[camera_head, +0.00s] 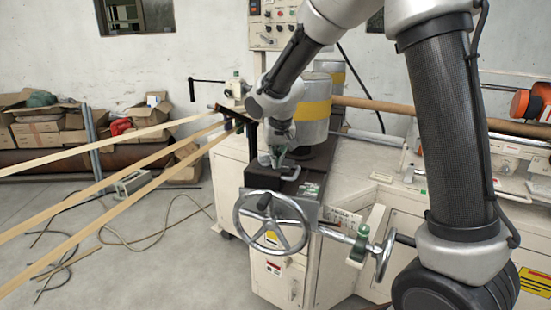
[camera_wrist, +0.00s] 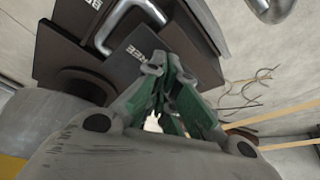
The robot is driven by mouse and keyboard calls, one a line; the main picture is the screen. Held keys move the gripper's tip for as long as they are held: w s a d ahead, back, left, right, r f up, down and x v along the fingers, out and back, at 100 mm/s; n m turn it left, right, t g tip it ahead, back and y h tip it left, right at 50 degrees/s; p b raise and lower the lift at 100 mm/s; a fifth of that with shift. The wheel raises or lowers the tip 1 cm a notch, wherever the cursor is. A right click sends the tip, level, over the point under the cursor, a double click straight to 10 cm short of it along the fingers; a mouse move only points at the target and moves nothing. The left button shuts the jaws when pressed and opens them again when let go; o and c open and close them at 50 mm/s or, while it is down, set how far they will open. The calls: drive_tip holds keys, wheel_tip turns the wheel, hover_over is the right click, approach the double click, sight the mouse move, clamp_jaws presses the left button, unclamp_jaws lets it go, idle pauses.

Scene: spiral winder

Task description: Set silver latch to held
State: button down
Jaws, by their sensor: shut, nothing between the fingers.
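The silver latch (camera_head: 291,177) is a bent metal lever on the dark top plate of the winder (camera_head: 262,180). In the wrist view the latch (camera_wrist: 122,22) is a pale curved bar at the top, with white lettering that reads like FREE on the dark plate near its bend. My gripper (camera_head: 279,157) is low over the plate, beside and just behind the latch in the head view. In the wrist view its green-padded fingers (camera_wrist: 165,80) are shut and empty. A small gap shows between them and the latch; I cannot tell the exact height.
A large handwheel (camera_head: 270,222) stands in front of the plate, with a second handwheel (camera_head: 385,255) to the right. A grey-yellow cylinder (camera_head: 313,108) is close behind my gripper. Tan strips (camera_head: 110,185) run in from the left. Cables lie on the floor.

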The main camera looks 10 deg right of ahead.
drive_tip(key=shift+w+d, duration=0.2)
drive_tip(key=shift+d, duration=0.1)
drive_tip(key=shift+w+d+n+y, duration=0.25)
drive_tip(key=shift+n+y, duration=0.05)
drive_tip(key=shift+n, duration=0.5)
drive_tip(key=shift+w+d, duration=0.1)
drive_tip(key=shift+w, duration=0.05)
drive_tip(key=shift+w+d, duration=0.3)
drive_tip(key=shift+w, duration=0.25)
idle(1.2)
drive_tip(key=shift+w+a, duration=0.15)
drive_tip(key=shift+a, duration=0.6)
drive_tip(key=shift+f, duration=0.1)
